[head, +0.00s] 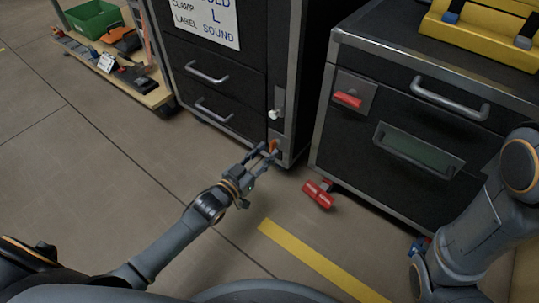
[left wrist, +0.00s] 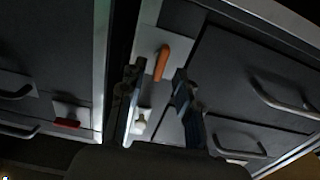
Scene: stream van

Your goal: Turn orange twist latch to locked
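The orange twist latch (head: 274,146) is a small handle low on the narrow edge strip of the dark drawer cabinet. In the left wrist view the orange latch (left wrist: 162,62) stands slightly tilted on a pale plate. My left gripper (head: 264,153) is open in front of the latch, low near the floor. In the left wrist view, my left gripper (left wrist: 157,80) has one finger on each side of the latch's line, with a gap between them and nothing held. I cannot tell whether the fingers touch it.
A white knob (head: 273,115) sits above the latch. A second dark case (head: 430,120) with a red latch (head: 347,99) stands to the right. A red object (head: 318,194) lies near the floor before it. The floor (head: 110,190) at left is clear.

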